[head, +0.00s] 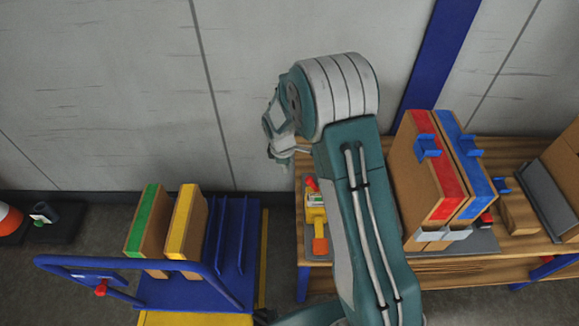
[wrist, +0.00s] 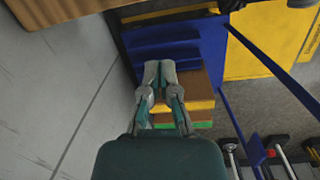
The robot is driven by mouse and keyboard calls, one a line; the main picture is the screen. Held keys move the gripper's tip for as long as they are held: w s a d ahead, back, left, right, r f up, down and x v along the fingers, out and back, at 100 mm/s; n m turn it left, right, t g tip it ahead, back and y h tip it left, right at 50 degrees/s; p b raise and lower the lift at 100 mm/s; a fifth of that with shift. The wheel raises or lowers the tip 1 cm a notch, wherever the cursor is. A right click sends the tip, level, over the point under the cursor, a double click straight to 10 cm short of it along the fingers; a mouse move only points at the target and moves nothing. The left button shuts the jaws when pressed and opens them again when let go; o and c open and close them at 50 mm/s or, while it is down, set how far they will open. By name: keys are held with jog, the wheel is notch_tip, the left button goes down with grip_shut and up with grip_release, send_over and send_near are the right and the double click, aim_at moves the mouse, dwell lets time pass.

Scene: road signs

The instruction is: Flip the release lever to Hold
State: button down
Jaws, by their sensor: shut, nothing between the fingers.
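On the wooden table, a small yellow device (head: 316,214) with a red part at its top and an orange tab at its lower end stands left of my arm. It may carry the release lever, but its labels are too small to read, so I cannot tell its setting. My gripper (head: 279,155) is raised above the table's left end, turned left, shut and empty. In the wrist view my gripper (wrist: 159,66) appears over the blue cart, its fingertips close together. The device cannot be made out there.
A blue cart (head: 233,255) holds a green-edged board (head: 142,222) and a yellow-edged board (head: 184,225). A red knob (head: 101,288) sits on its rail. Red-edged (head: 424,165) and blue-edged (head: 466,160) boards stand right of my arm. The wall (head: 110,90) is close behind.

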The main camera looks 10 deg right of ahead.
jog(key=s+d+f, duration=0.1)
jog(key=d+f, duration=0.3)
jog(key=f, duration=0.1)
dwell(0.4)
jog(key=shift+d, duration=0.15)
jog(key=shift+s+d+r+y, duration=0.1)
jog(key=shift+y, duration=0.2)
